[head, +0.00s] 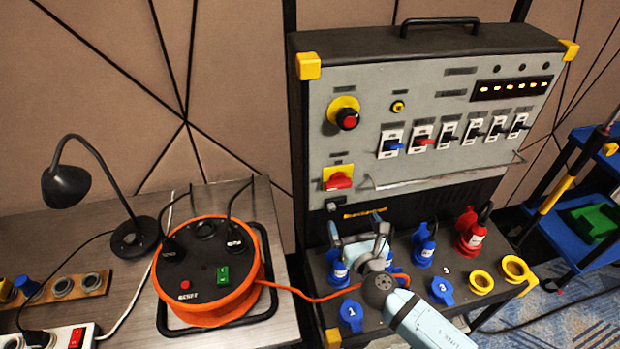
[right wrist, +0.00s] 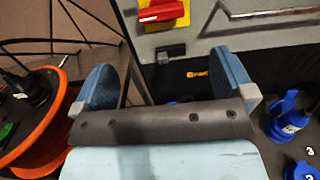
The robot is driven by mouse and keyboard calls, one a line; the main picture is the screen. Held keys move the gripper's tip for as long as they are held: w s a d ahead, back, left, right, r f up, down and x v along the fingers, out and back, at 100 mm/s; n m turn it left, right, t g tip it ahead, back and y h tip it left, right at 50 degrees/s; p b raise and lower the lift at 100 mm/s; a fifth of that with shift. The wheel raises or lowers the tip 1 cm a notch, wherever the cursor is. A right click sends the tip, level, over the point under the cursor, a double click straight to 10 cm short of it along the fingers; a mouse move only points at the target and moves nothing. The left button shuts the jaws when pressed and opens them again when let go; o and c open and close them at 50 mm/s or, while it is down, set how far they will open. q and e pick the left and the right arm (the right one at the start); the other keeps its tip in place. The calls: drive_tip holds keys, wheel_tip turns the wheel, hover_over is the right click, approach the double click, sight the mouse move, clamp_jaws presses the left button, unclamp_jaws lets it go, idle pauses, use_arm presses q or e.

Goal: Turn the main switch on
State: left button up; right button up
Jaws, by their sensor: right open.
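The grey power panel (head: 440,110) stands upright at the back. A red rotary switch (head: 338,181) on a yellow plate sits at its lower left, its handle roughly horizontal; I take it for the main switch. It also shows at the top of the right wrist view (right wrist: 161,11), cut off by the edge. My right gripper (head: 360,238) is open and empty, below and a little right of that switch and apart from it. Its two blue fingers stand wide apart in the right wrist view (right wrist: 166,75). My left gripper is in neither view.
Blue sockets (head: 424,250) and a red socket (head: 470,232) line the panel's lower shelf around my right gripper. An orange cable reel (head: 208,270) stands left on a table with a black lamp (head: 68,185). A red emergency button (head: 347,118) sits above the switch.

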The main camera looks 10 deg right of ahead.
sight(340, 188)
drive_tip(key=w+p, duration=0.1)
drive_tip(key=w, duration=1.2)
drive_tip(key=shift+w+a, duration=0.15)
drive_tip(key=shift+w, duration=0.05)
drive_tip(key=c, duration=0.9)
